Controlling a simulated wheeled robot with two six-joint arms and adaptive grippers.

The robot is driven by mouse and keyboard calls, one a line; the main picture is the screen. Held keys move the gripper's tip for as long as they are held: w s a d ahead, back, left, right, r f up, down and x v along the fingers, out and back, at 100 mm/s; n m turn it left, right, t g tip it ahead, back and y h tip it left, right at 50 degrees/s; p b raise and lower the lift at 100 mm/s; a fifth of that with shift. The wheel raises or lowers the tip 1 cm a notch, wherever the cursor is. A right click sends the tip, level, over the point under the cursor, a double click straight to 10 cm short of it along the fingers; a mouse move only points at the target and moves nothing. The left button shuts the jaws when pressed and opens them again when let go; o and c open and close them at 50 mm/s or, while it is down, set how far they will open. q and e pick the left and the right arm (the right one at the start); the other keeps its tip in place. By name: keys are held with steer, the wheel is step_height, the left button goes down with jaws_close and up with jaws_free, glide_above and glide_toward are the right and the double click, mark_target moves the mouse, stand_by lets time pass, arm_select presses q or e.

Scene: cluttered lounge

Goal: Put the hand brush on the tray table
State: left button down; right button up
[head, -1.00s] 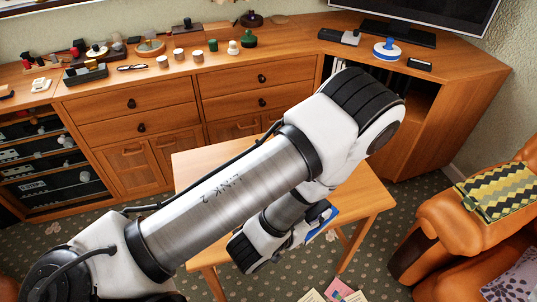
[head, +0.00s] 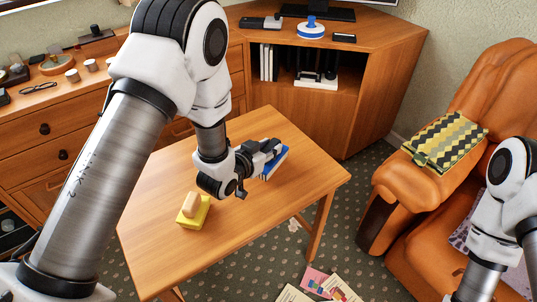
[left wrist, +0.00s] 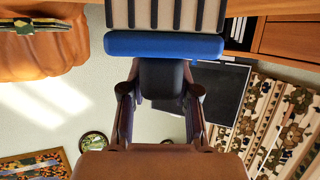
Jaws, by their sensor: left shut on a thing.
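The hand brush has a blue back, a dark grip and pale bristles in rows. It shows in the head view (head: 275,163) at the far right part of the tabletop, and across the top of the left wrist view (left wrist: 163,46). My left gripper (head: 264,150) is shut on its dark grip; both fingers flank it in the left wrist view (left wrist: 160,85). The tray table (head: 240,225) is the small wooden table below the brush. I cannot tell whether the brush touches the tabletop. My right gripper is out of view; only my right arm shows.
A yellow block with a beige top (head: 193,210) sits on the table's left part. The front and right of the tabletop are clear. A wooden cabinet (head: 330,110) stands behind. An orange armchair (head: 415,200) is at the right. Papers (head: 330,285) lie on the carpet.

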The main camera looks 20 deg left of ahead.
arm_select(q)
step_height(320, 180, down, 2)
steer(key=shift+f, duration=0.1)
steer(key=c, duration=0.8)
jaws_free()
steer(key=shift+f, duration=0.1)
steer(key=shift+c, duration=0.2)
steer(key=shift+s+a+r, duration=0.1)
steer(key=shift+s+r, duration=0.1)
steer(key=shift+r, duration=0.05)
steer(key=v, duration=1.1)
steer(key=shift+s+p, duration=0.3)
steer(key=shift+s, duration=0.05)
